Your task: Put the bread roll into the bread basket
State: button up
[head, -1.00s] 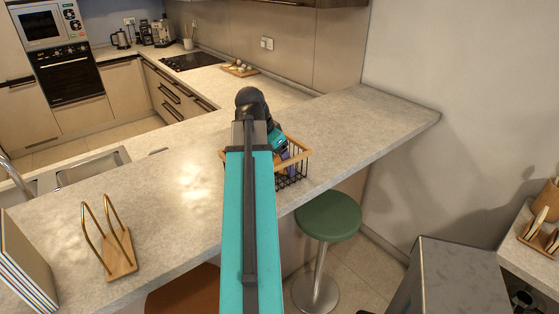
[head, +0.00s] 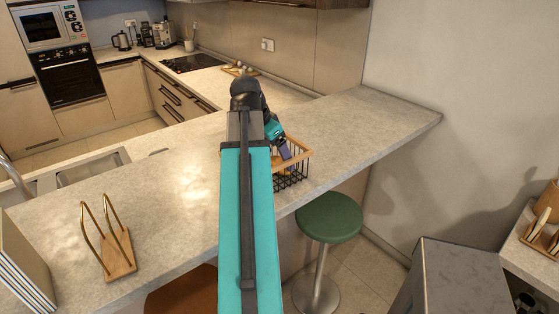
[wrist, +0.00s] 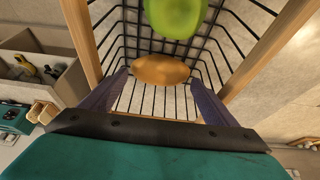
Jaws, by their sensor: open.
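The bread basket (head: 303,160), black wire with a wooden rim, stands on the stone counter, partly behind my arm in the head view. It also fills much of the wrist view (wrist: 76,36). The brown oval bread roll (wrist: 160,69) lies inside the basket, against the wires. A round green fruit (wrist: 175,14) is beside it, cut by the top edge. My gripper (wrist: 158,84) is open, its purple fingers spread on either side below the roll and apart from it. In the head view my gripper (head: 284,151) is over the basket; the roll cannot be made out clearly there.
A wooden rack with gold hoops (head: 118,254) and a stack of boards (head: 24,264) stand at the counter's left. A green stool (head: 329,218) is in front of the counter. The counter right of the basket (head: 375,125) is clear.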

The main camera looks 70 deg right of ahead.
jog(key=b+v, duration=0.2)
jog(key=v, duration=0.6)
jog(key=shift+a+r, duration=0.15)
jog(key=shift+r, duration=0.2)
jog(key=shift+w, duration=0.15)
dwell(0.5)
